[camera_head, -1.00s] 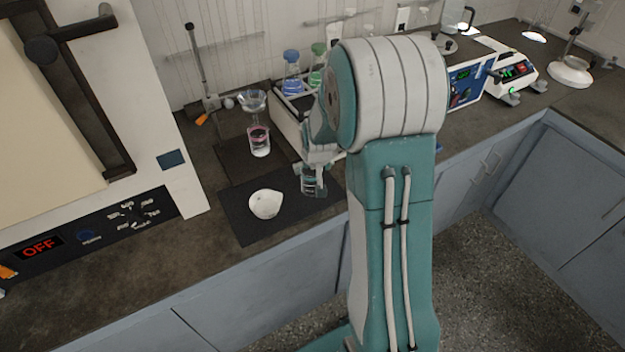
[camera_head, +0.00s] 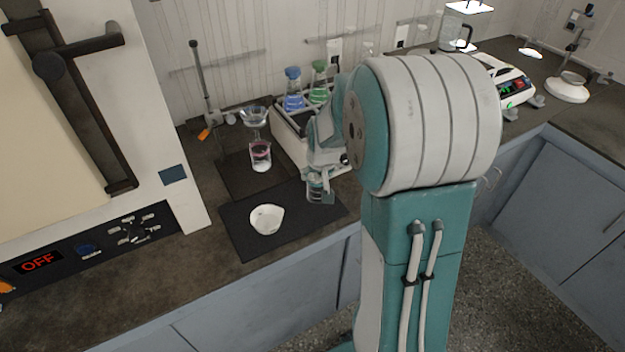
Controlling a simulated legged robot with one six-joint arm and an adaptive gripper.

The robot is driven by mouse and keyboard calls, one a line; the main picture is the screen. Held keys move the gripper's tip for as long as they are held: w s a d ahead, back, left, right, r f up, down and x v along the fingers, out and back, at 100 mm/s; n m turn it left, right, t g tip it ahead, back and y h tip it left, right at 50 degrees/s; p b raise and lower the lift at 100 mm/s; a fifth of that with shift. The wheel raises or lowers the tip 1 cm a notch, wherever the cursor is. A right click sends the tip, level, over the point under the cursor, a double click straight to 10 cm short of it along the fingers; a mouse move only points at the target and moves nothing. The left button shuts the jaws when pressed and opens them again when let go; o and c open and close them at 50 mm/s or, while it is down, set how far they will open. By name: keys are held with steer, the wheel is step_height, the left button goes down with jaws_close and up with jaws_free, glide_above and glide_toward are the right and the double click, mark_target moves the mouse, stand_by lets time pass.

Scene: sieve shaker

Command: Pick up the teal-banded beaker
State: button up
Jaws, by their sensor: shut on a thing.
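The teal-banded beaker (camera_head: 316,190) is a small clear vessel near the right side of the black mat (camera_head: 245,245). My gripper (camera_head: 320,177) is shut on it from above. The fingers and arm hide part of the beaker. I cannot tell whether its base touches the mat or hangs just above it. A white bowl-like dish with a spout (camera_head: 266,219) sits on the mat to the left of the beaker.
A glass with a pink band (camera_head: 260,156) stands under a funnel (camera_head: 254,115) behind the mat. Blue-capped (camera_head: 293,88) and green-capped (camera_head: 319,82) bottles stand in a white tray-like unit (camera_head: 287,142). A white oven-like cabinet (camera_head: 165,120) bounds the left; the counter's front edge is close.

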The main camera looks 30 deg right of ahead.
steer(key=s+r, duration=0.7)
steer(key=s, duration=0.4)
steer(key=shift+s+d, duration=0.3)
steer(key=shift+d, duration=0.15)
